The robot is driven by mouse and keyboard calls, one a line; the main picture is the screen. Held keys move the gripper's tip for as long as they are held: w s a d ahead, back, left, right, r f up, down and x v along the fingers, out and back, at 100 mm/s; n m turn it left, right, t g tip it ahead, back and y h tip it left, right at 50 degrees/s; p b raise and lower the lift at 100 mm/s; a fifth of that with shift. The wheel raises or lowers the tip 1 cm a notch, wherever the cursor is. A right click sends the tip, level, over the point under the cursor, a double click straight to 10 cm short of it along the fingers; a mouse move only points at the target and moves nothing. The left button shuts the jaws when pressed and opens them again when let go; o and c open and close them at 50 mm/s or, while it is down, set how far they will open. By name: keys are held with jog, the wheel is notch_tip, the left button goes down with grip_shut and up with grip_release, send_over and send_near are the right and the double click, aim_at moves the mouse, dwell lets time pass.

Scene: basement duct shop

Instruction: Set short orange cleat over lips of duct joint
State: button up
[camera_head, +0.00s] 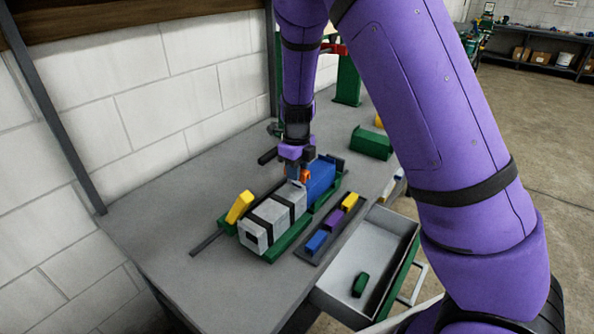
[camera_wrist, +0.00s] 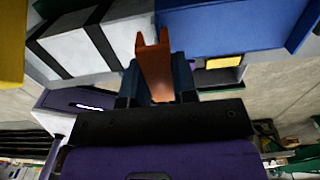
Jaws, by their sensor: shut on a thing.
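The short orange cleat (camera_wrist: 155,66) is held between the fingers of my gripper (camera_wrist: 156,82), its channel-shaped open end pointing up in the wrist view. In the head view, the cleat (camera_head: 305,175) shows as a small patch under my gripper (camera_head: 298,171). The duct has a grey section with black bands (camera_head: 262,220) and a blue section (camera_head: 320,179); both also show in the wrist view, grey (camera_wrist: 75,45) and blue (camera_wrist: 225,28). The cleat is at the joint between them. My gripper hides part of the joint, and I cannot tell whether the cleat touches the lips.
The duct rests on a green base (camera_head: 290,240) on the grey bench (camera_head: 165,215). A yellow block (camera_head: 239,206) stands beside the grey section. A dark tray (camera_head: 331,233) holds blue, purple and yellow pieces. An open drawer (camera_head: 335,285) holds a green piece (camera_head: 360,284).

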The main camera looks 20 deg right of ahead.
jog(key=shift+f, duration=0.8)
jog(key=o, duration=0.9)
jog(key=shift+o, duration=0.2)
notch_tip(320, 180, up, 13)
jog(key=s+d+r+n+y, duration=0.2)
jog(key=s+d+r+n, duration=0.1)
jog(key=s+r+n, duration=0.4)
jog(key=s+d+r+n+t, duration=0.1)
jog(key=s+r+n, duration=0.2)
jog(key=s+n, duration=0.4)
jog(key=s+d+r+n+t+h, duration=0.1)
jog(key=s+r+n+t, duration=0.1)
jog(key=s+n, duration=0.5)
jog(key=s+d+r+n+t+h, duration=0.1)
jog(key=s+r+n, duration=0.3)
jog(key=s+n, duration=0.4)
jog(key=shift+s+d+t, duration=0.45)
jog(key=shift+s+t, duration=0.15)
jog(key=shift+s, duration=0.5)
